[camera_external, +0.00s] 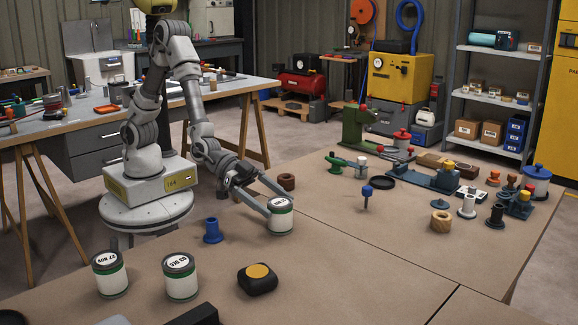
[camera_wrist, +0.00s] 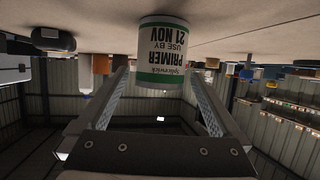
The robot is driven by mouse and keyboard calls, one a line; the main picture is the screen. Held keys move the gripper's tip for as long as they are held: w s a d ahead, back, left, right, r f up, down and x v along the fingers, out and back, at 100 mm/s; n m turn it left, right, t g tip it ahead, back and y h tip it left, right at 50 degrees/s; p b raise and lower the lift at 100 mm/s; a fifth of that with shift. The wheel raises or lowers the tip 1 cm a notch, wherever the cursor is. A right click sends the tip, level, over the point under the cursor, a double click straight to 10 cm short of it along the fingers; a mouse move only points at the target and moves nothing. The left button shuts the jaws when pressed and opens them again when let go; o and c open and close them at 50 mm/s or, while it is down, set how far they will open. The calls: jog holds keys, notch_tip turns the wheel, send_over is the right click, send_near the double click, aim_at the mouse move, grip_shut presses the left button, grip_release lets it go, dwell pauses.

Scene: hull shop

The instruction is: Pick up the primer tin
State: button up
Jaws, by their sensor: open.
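The primer tin (camera_external: 281,217) is white with a green band and a printed lid. It stands upright on the brown worktop. In the wrist view, which is upside down, the same tin (camera_wrist: 162,55) shows a label reading primer, use by 21 NOV. My gripper (camera_external: 278,206) is open, its two fingers reaching down to either side of the tin. In the wrist view my gripper (camera_wrist: 160,76) has its fingertips around the tin, with a narrow gap visible on each side. Two similar tins, one marked 27 NOV (camera_external: 110,277) and one marked 03 DEC (camera_external: 181,280), stand at the front left.
A blue peg-like part (camera_external: 212,231) stands left of the tin, and a brown ring (camera_external: 287,182) lies behind it. A black tape measure-like object (camera_external: 257,281) lies in front. Several small parts and a green vise-like machine (camera_external: 365,130) fill the right side.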

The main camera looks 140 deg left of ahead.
jog(key=shift+x, duration=1.25)
grip_shut()
